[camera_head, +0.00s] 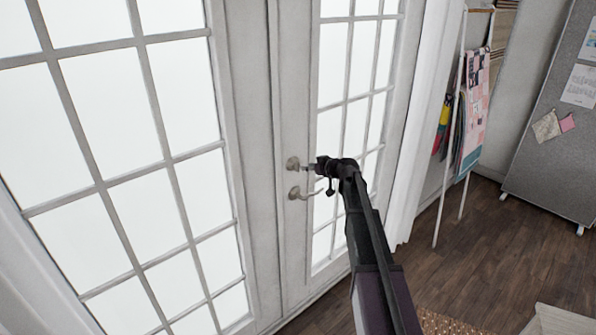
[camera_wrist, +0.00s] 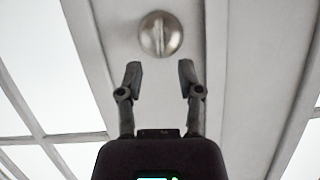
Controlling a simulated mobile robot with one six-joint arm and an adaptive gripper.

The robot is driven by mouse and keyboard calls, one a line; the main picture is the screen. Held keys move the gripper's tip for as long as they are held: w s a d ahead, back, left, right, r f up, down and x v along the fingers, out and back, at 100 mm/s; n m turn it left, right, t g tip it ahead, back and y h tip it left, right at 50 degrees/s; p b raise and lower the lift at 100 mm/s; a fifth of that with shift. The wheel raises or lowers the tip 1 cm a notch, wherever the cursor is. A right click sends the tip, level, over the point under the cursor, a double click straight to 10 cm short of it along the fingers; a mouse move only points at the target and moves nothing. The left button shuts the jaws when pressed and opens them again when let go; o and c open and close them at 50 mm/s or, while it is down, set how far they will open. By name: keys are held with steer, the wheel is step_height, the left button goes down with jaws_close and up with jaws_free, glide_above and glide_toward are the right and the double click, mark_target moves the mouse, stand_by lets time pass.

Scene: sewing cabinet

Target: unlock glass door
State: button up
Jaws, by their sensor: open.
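The white double glass door (camera_head: 279,120) fills the left and middle of the head view and looks shut. A round metal lock knob (camera_head: 293,163) sits on the door frame, above a lever handle (camera_head: 296,193). In the wrist view the lock knob (camera_wrist: 161,35) shows a raised thumb-turn bar standing roughly upright. My gripper (camera_head: 311,168) is beside the knob in the head view. In the wrist view my gripper (camera_wrist: 159,70) is open and empty, its two fingertips spread just below the knob and apart from it. The lever handle is out of the wrist view.
A white curtain (camera_head: 420,130) hangs right of the door. A rack with hanging fabrics (camera_head: 473,120) and a grey pinboard (camera_head: 545,130) stand farther right. The wood floor (camera_head: 480,245) between them is mostly clear, with a patterned rug (camera_head: 440,322) at the bottom.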

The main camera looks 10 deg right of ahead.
mark_target(299, 167)
steer(key=b+x, duration=0.2)
steer(key=x, duration=0.4)
steer(key=shift+w+a+f, duration=0.1)
steer(key=shift+w+a, duration=0.1)
steer(key=shift+w, duration=0.05)
jaws_close()
